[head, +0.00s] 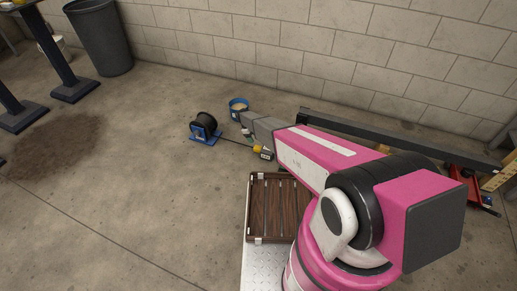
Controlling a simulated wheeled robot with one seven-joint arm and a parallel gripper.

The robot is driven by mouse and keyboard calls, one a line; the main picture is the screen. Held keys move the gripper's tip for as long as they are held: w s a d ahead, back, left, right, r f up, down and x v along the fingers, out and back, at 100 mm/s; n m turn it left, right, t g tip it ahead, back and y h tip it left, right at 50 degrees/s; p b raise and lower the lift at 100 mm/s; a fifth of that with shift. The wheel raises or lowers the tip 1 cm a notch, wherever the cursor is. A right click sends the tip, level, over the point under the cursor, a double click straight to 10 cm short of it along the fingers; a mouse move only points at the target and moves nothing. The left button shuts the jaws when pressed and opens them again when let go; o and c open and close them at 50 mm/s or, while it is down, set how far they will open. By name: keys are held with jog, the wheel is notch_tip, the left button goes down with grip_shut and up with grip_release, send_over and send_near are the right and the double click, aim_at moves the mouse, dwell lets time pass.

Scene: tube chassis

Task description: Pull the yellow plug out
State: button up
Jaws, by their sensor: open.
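The yellow plug (257,149) shows in the head view as a small yellow shape just left of the end of my pink arm link. A dark cable runs from it to the left. Small white-and-black parts (266,154) sit close beside the plug, at the end of my arm; they look like part of my gripper, which is open. The rest of my gripper is hidden behind the arm link. Whether the fingers are around the plug or touching it is too small to tell. Where the plug is seated is also not clear.
A black cable reel (204,125) on a blue stand sits left of the plug. A long dark beam (400,139) runs along the wall. A brown slatted case (278,207) lies nearer.

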aim_at(258, 147)
jog(key=x, duration=1)
grip_shut()
jog(key=a, duration=0.1)
jog(key=w+a, duration=0.1)
jog(key=a, duration=0.2)
jog(key=shift+w+a, duration=0.2)
jog(key=shift+w, duration=0.15)
grip_release()
jog(key=shift+r, duration=0.1)
jog(key=v, duration=1)
jog(key=shift+r, duration=0.3)
